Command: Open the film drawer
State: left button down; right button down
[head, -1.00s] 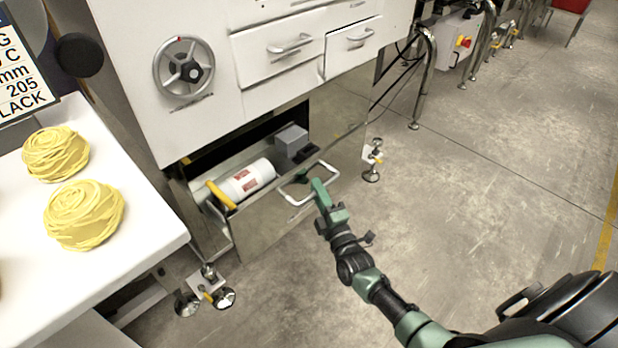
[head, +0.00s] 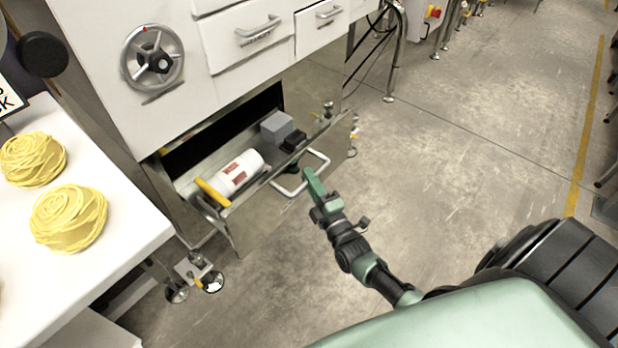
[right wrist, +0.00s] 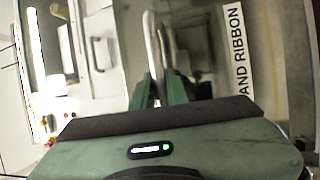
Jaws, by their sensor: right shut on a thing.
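The film drawer (head: 262,212) is a low steel drawer under the white machine, and it stands pulled partly out. Inside lie a white roll with red labels (head: 237,173), a grey block (head: 277,128) and a small black item (head: 293,141). A white bar handle (head: 318,156) is on its front. My right gripper (head: 311,178) is shut on the handle. In the right wrist view the handle (right wrist: 152,45) runs between the green fingers (right wrist: 160,88), and a label ending in "AND RIBBON" shows beside it. My left gripper is not in view.
Two closed white drawers (head: 248,40) and a handwheel (head: 152,58) are above. A white table (head: 125,220) with yellow nest-like bundles (head: 68,218) stands at left. A yellow-handled tool (head: 212,193) lies at the drawer's left end.

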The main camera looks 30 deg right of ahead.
jog(key=c, duration=1.7)
grip_release()
